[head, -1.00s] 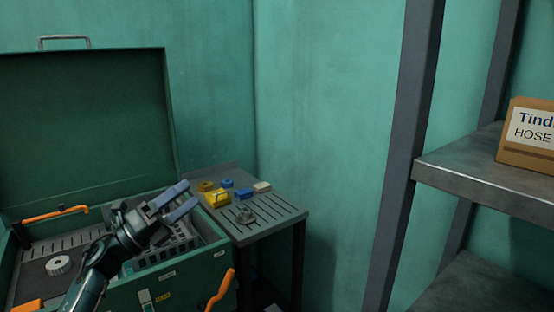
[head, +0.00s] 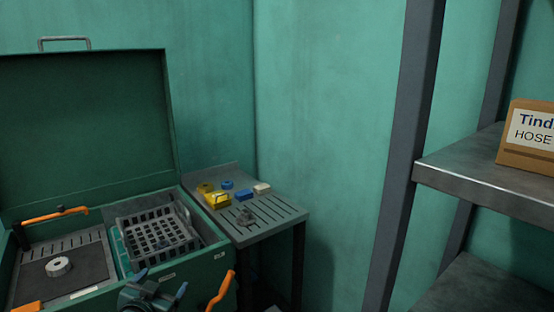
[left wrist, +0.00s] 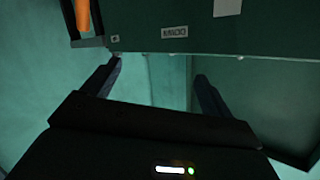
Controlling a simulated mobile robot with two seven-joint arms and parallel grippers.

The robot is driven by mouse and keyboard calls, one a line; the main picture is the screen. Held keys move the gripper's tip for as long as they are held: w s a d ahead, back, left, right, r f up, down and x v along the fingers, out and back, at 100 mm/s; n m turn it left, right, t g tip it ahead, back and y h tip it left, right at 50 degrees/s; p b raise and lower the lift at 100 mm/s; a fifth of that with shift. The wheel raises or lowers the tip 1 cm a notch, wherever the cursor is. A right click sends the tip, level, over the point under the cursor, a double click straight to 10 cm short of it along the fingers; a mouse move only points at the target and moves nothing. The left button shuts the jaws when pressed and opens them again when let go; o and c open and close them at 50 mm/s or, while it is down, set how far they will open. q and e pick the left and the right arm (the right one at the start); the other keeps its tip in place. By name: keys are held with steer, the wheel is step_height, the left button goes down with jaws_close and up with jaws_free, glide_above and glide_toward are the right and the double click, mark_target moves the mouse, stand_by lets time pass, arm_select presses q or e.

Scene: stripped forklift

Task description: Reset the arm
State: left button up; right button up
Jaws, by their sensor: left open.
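My left gripper (head: 158,282) is low in the head view, in front of the green chest (head: 197,274). Its two fingers are apart and hold nothing. In the left wrist view the fingers (left wrist: 158,80) are spread below the chest's front face (left wrist: 225,30), with empty space between them. My right gripper is in neither view.
The chest's lid (head: 85,130) stands open. Inside are a grey basket (head: 160,235) and a pale ring (head: 58,266). Orange handles (head: 222,290) stick out in front. A slotted side table (head: 275,222) holds small yellow and blue items. A metal shelf (head: 490,185) with a cardboard box (head: 528,138) stands at right.

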arm_select(q)
steer(key=s+d+f+g+h, duration=0.1)
steer(key=s+d+f, duration=0.3)
steer(key=s, duration=0.6)
steer(key=s+d+f+g+h, duration=0.1)
steer(key=s+d+f, duration=0.3)
steer(key=s, duration=0.6)
steer(key=s+d+f+g+h, duration=0.1)
steer(key=s+d+f, duration=0.3)
steer(key=s, duration=0.6)
steer(key=shift+s+d+f+n+g, duration=0.3)
steer(key=shift+d+f+g, duration=0.1)
steer(key=shift+d+g, duration=0.45)
steer(key=shift+c, duration=0.4)
